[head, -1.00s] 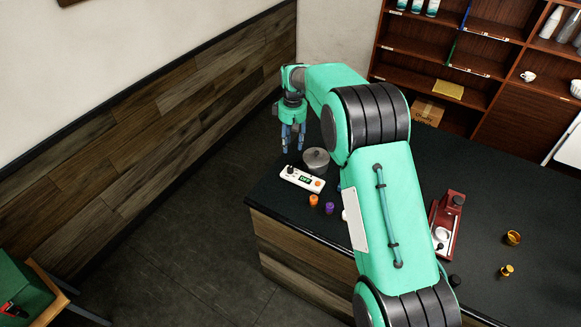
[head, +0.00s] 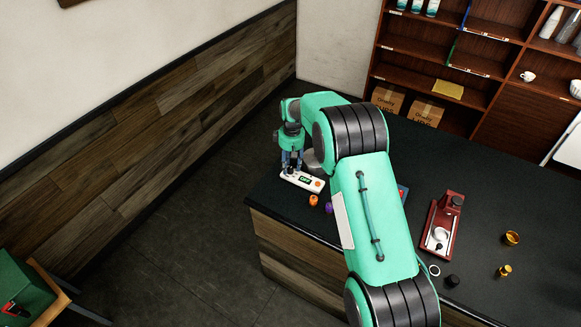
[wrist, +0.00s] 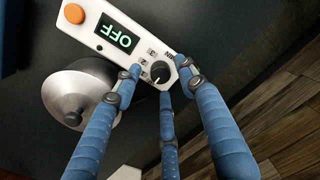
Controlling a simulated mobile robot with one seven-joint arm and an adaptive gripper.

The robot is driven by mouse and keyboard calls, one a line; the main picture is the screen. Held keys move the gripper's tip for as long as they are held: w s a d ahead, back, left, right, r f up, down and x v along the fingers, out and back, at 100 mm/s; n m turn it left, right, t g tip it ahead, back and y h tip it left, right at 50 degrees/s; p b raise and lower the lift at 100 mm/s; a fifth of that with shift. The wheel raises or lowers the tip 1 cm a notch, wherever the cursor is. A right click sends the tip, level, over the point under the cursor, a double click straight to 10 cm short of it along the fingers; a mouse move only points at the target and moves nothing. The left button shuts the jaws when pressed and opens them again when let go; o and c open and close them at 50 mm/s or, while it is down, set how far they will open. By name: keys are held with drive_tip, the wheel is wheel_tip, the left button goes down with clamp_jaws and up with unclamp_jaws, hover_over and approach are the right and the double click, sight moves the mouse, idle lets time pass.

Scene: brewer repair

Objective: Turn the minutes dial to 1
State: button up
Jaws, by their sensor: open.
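The white timer panel (head: 302,181) lies on the dark counter near its left end. In the wrist view its display (wrist: 119,38) reads OFF, upside down. The black minutes dial (wrist: 160,74) sits at the panel's end, with a white pointer line and partly hidden lettering beside it. My gripper (wrist: 161,84) is open, its blue fingers spread around the dial. It also shows over the panel's left end in the head view (head: 291,167). Whether any finger touches the dial cannot be told.
An orange button (wrist: 74,13) is at the panel's other end. A grey metal lidded pot (wrist: 80,95) stands close beside the panel. Orange (head: 314,200) and purple (head: 328,208) small items sit in front. A red device (head: 442,224) stands farther right.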

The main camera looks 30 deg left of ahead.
drive_tip(key=shift+f, duration=0.65)
clamp_jaws()
drive_tip(key=shift+f+m, duration=0.1)
drive_tip(key=shift+m, duration=0.2)
drive_tip(key=m+b, duration=0.2)
drive_tip(key=m, duration=0.1)
drive_tip(key=shift+m, duration=0.3)
drive_tip(key=shift+s+m+b, duration=0.1)
drive_tip(key=shift+m+b, duration=0.7)
drive_tip(key=shift+m, duration=1.1)
